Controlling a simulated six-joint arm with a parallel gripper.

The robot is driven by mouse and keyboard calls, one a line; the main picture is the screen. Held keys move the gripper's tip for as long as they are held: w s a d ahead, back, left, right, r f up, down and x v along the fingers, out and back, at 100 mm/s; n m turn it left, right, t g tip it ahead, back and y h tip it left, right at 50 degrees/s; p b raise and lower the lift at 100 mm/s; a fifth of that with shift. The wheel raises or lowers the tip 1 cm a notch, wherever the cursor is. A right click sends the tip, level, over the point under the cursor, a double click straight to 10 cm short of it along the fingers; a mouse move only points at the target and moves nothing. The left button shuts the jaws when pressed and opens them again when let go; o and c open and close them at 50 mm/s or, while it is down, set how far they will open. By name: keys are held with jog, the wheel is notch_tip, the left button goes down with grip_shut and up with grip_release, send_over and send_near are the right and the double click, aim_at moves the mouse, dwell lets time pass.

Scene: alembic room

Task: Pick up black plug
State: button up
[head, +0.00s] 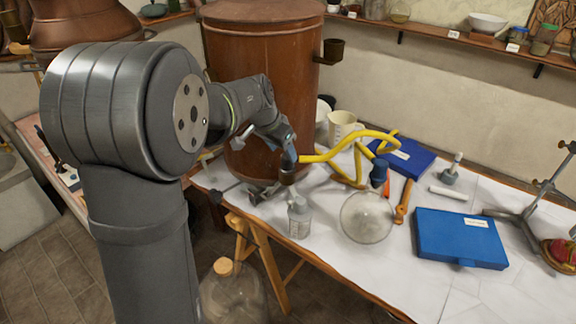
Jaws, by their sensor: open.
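My arm reaches over the table from the left, and my gripper (287,157) points down in front of the large copper vessel. Its jaws are open, but the fingers are small and partly hidden by the wrist. A small dark brownish-black piece (287,175) is just below the fingertips. It may be the black plug, but I cannot tell for certain or see whether the fingers touch it. Another small dark object (216,197) is at the table's left edge, too small to identify.
A clear bottle (299,217), a round glass flask (367,217) and a looped yellow tube (345,148) are close to the gripper. The copper vessel (262,60) blocks the back left. A blue case (460,238) lies at right. Front white tabletop (400,285) is clear.

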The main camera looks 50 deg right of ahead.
aim_at(285, 157)
jog(key=x, duration=0.5)
jog(key=shift+s+a, duration=0.1)
jog(key=shift+a, duration=0.1)
jog(key=c, duration=1.1)
jog(key=shift+r, duration=0.1)
